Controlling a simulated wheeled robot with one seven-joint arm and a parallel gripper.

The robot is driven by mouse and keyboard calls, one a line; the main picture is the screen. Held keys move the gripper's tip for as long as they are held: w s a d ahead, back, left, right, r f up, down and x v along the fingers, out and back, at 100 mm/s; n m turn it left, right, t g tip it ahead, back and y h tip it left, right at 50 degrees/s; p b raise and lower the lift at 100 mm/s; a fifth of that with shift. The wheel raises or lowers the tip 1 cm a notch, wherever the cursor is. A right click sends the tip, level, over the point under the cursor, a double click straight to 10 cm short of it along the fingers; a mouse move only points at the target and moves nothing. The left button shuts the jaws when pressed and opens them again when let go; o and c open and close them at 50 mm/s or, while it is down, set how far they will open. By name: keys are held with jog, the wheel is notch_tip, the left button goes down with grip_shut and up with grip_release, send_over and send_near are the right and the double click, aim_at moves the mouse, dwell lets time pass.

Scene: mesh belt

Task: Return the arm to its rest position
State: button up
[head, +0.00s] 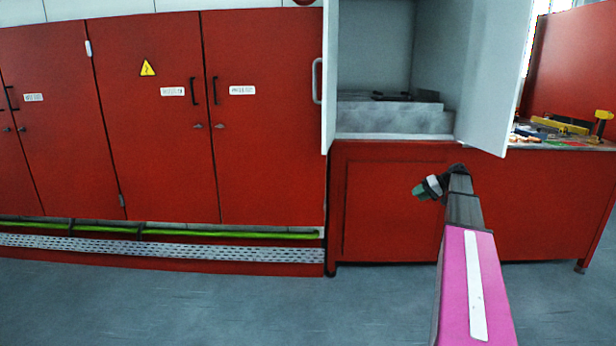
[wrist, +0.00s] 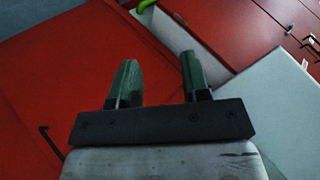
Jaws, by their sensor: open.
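My gripper (head: 420,191) is at the end of my pink arm in the head view, in front of the red lower front below an open cabinet. In the wrist view my gripper (wrist: 158,82) shows two green fingers spread apart with nothing between them. It is open and empty. My arm reaches forward from the lower right of the head view. No object of the task other than my arm shows.
A grey cabinet (head: 378,40) stands with both doors open, its right door (head: 497,75) close above my arm. Tall red cabinets (head: 150,120) line the left. A cluttered bench (head: 560,145) is at the right. The floor (head: 200,310) in front is clear.

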jog(key=s+a+f+m+g+h, duration=0.2)
jog(key=s+a+f+h, duration=0.1)
jog(key=s+a+f, duration=0.85)
jog(key=s+a+f+h, duration=0.2)
jog(key=s+a+f, duration=0.2)
jog(key=s, duration=0.4)
jog(key=s+a+f+g+h, duration=0.1)
jog(key=s+a+f+h, duration=0.1)
jog(key=s+a+f, duration=0.2)
jog(key=s+a+f+h, duration=0.2)
jog(key=s+a+f, duration=0.2)
jog(key=s+a, duration=0.5)
jog(key=s, duration=0.3)
jog(key=shift+m+g, duration=0.4)
jog(key=shift+d, duration=0.15)
